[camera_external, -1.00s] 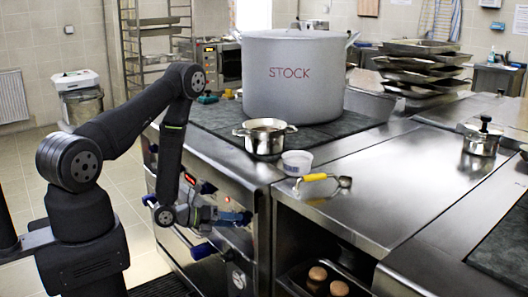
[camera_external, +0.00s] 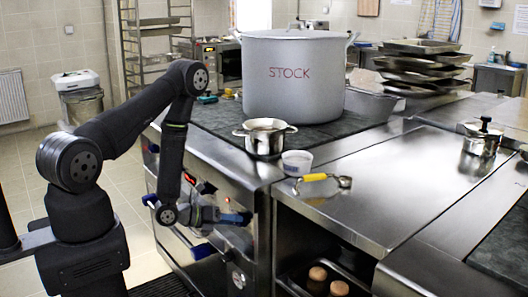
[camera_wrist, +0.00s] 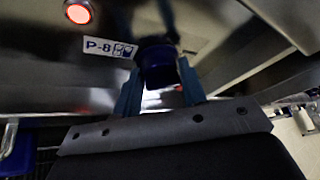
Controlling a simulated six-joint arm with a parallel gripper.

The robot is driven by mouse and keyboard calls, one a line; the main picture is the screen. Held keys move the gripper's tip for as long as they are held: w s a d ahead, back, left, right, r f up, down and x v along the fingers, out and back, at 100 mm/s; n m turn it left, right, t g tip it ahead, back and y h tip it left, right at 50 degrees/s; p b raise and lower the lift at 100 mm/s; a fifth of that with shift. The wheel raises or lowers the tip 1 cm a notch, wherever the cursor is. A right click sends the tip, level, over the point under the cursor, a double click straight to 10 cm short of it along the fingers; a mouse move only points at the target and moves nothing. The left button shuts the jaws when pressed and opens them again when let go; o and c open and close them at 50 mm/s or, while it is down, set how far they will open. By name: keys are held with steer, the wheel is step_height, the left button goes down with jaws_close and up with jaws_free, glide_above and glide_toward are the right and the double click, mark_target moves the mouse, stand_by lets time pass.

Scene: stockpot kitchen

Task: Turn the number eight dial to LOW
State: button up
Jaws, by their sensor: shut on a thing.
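In the wrist view, a dark blue dial (camera_wrist: 157,66) stands out from the dark metal front panel, beside a white label (camera_wrist: 110,47) that reads P-8. A red lamp (camera_wrist: 78,12) glows above the label. My gripper (camera_wrist: 160,88) has its two blue fingers on either side of the dial and is shut on it. The dial's pointer and its LOW mark cannot be made out. In the external view my gripper (camera_external: 238,218) is against the stove front, and it hides the dial there.
A blue handle (camera_external: 202,251) is below my gripper.

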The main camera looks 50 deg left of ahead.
steer(key=m+y, duration=0.2)
steer(key=shift+d+r+m+g, duration=0.1)
steer(key=shift+d+m+g, duration=0.1)
steer(key=shift+m+g, duration=0.2)
steer(key=shift+m+y, duration=0.7)
steer(key=o, duration=1)
steer(key=shift+c, duration=0.2)
steer(key=shift+s+r, duration=0.1)
steer(key=v, duration=1.2)
